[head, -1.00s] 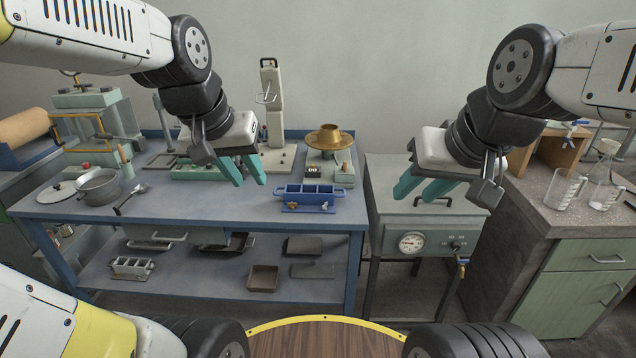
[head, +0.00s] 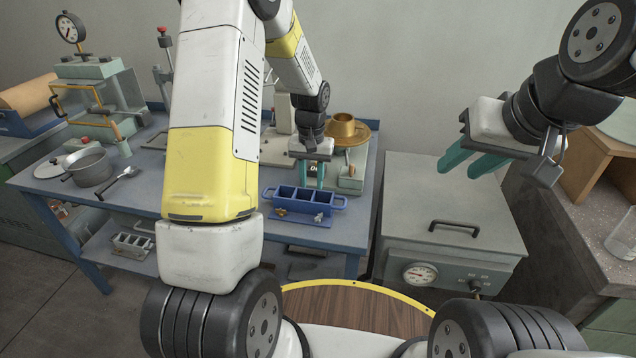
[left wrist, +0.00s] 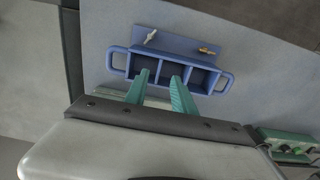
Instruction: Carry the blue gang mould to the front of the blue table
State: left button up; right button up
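The blue gang mould (head: 335,206), with three compartments and a loop handle at each end, sits near the front right of the blue table (head: 120,200). It also shows in the left wrist view (left wrist: 206,64). My left gripper (head: 311,183) points down just behind the mould, fingers apart and empty. In the left wrist view my left fingertips (left wrist: 158,78) overlap the mould's long wall; I cannot tell whether they touch it. My right gripper (head: 457,166) is open and empty above the grey oven-like box. My left arm hides the middle of the table.
A brass bowl-like piece (head: 343,126) on a scale-like device stands behind the mould. A pot (head: 90,167) and scoop (head: 122,178) lie at the table's left. The grey box (head: 450,200) with a gauge stands right of the table. A grey mould (head: 132,243) is on the lower shelf.

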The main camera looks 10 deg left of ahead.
aim_at(312, 198)
pick_arm(q)
notch_tip(312, 198, down, 7)
jog(key=shift+s+r, duration=0.1)
jog(key=shift+s, duration=0.05)
grip_shut()
jog(key=shift+r, duration=0.1)
dwell(1.4)
